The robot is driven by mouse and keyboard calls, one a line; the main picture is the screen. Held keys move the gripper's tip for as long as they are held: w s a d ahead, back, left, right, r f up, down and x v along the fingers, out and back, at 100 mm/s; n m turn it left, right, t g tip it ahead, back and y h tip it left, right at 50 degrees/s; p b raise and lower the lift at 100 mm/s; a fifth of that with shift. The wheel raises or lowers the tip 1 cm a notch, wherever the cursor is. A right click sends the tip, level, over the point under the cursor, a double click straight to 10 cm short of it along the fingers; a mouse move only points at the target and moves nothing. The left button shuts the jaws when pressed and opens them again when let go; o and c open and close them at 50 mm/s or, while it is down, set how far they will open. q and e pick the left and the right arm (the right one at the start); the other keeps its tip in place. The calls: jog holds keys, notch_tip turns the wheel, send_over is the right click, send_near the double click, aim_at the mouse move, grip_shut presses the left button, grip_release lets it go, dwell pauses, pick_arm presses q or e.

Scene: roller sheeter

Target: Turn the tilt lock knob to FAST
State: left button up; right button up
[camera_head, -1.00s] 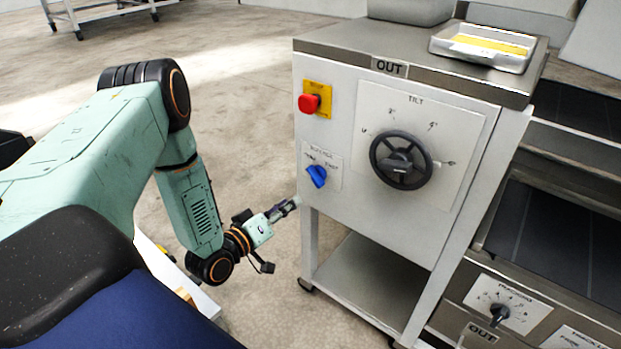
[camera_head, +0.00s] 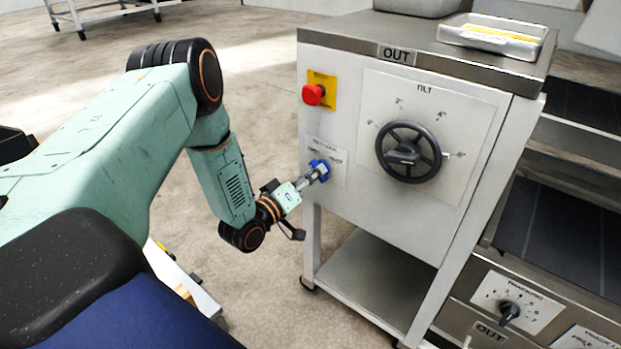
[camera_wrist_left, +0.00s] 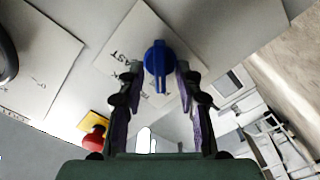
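The blue tilt lock knob (camera_head: 317,163) sits on a small white label plate (camera_head: 338,160) on the side of the machine cabinet, left of the black tilt handwheel (camera_head: 408,152). My left gripper (camera_head: 321,174) is at the knob, its fingertips partly covering it. In the left wrist view the knob (camera_wrist_left: 157,60) lies between the two open fingertips (camera_wrist_left: 158,78), with a small gap on each side. Its raised grip points down the picture, between the fingers. A printed word, seemingly FAST, shows on the plate left of the knob. My right gripper is not in view.
A red stop button (camera_head: 313,94) on a yellow plate is above the knob. The cabinet's lower shelf (camera_head: 375,285) is below. A tracking dial (camera_head: 509,311) is at the lower right. Open floor lies left of the cabinet.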

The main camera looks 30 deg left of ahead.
pick_arm(q)
grip_shut()
dwell(0.3)
jog(key=shift+m, duration=0.3)
jog(key=shift+d+m+p, duration=0.15)
jog(key=shift+m+p, duration=4.75)
jog(key=shift+m, duration=4)
grip_release()
